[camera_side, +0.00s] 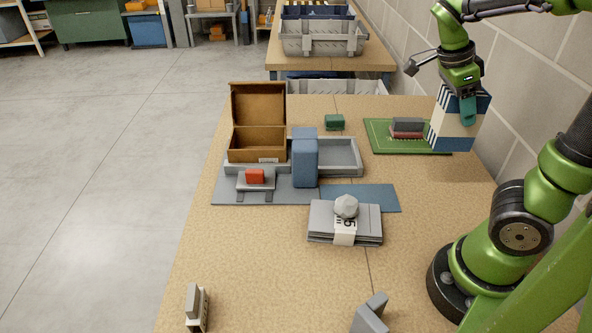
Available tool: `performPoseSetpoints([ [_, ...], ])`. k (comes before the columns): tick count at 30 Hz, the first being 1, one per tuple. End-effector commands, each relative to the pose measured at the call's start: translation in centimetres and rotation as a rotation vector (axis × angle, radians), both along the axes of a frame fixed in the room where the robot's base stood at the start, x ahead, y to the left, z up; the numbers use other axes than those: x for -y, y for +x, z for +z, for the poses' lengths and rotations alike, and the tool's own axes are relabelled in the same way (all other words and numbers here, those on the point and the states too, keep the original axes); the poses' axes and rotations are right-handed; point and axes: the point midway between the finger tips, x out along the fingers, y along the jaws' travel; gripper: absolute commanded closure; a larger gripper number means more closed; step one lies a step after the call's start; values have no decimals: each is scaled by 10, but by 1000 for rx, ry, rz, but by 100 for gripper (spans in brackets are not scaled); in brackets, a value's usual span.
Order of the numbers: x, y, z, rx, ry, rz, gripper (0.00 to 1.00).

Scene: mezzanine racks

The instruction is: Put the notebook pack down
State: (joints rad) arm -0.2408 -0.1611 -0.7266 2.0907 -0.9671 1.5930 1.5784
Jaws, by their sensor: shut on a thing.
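The notebook pack (452,121) is a cream and blue block with a striped side, at the upper right. My gripper (467,110) is shut on it from above, with a teal finger against its face. The pack is upright and a little tilted. Its lower end overlaps the right part of the green mat (385,144); I cannot tell whether it touches the mat or hangs just above it. The far finger is hidden.
A dark red and grey block (407,128) lies on the mat, left of the pack. An open cardboard box (257,145), a grey tray (347,157) and a blue upright block (304,162) stand further left. A grey stack (322,220) is nearer. The block wall is close on the right.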

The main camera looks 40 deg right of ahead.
Motion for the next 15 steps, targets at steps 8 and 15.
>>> performPoseSetpoints([
  [8, -2, 1, -38, -4, 1, 8, 91],
  [15, -2, 1, -69, -7, 0, 11, 91],
])
